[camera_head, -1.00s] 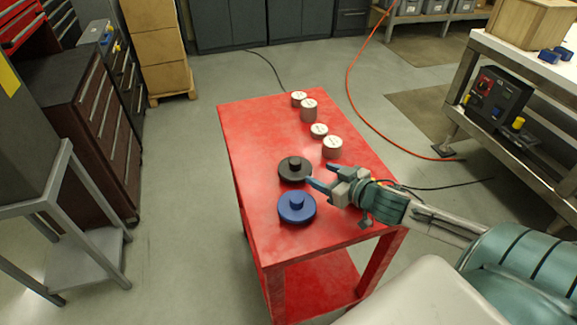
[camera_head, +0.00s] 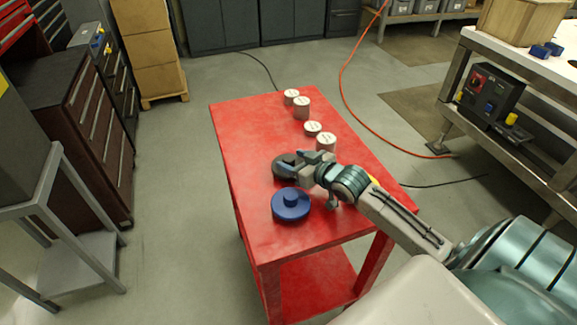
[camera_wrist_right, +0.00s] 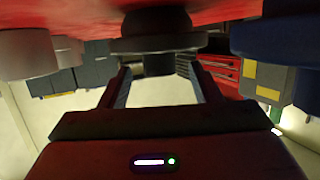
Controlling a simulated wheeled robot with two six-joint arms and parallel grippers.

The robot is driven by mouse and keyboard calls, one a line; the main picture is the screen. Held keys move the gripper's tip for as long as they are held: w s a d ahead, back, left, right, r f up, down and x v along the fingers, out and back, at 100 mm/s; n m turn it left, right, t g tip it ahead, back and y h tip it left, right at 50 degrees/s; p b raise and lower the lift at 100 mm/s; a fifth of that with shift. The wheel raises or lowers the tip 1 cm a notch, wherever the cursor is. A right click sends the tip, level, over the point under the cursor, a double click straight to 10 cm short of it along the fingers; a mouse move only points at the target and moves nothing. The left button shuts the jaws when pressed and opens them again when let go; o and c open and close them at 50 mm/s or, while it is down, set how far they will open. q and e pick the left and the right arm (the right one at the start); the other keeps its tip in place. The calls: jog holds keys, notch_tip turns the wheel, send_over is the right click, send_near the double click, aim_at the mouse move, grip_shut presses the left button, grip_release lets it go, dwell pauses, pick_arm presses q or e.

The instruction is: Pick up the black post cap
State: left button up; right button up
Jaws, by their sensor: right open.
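The black post cap (camera_head: 279,168), a round disc with a knob, lies on the red table (camera_head: 245,140). My right gripper (camera_head: 296,162) is open at the cap and hides much of it in the head view. In the right wrist view the picture is upside down. The cap's disc (camera_wrist_right: 155,44) is at top centre, and its knob (camera_wrist_right: 158,66) shows between the two open fingers (camera_wrist_right: 160,78), with gaps on both sides. My left gripper is not in view.
A blue cap (camera_head: 283,211) lies just in front of the black one; it also shows in the right wrist view (camera_wrist_right: 275,40). Several pale cylinders, one of them close (camera_head: 326,143), stand along the table's far right. The table's left side is clear.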

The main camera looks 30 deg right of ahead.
jog(key=shift+w+a+f, duration=0.1)
jog(key=shift+w+f, duration=0.05)
jog(key=shift+w, duration=0.3)
jog(key=c, duration=1.2)
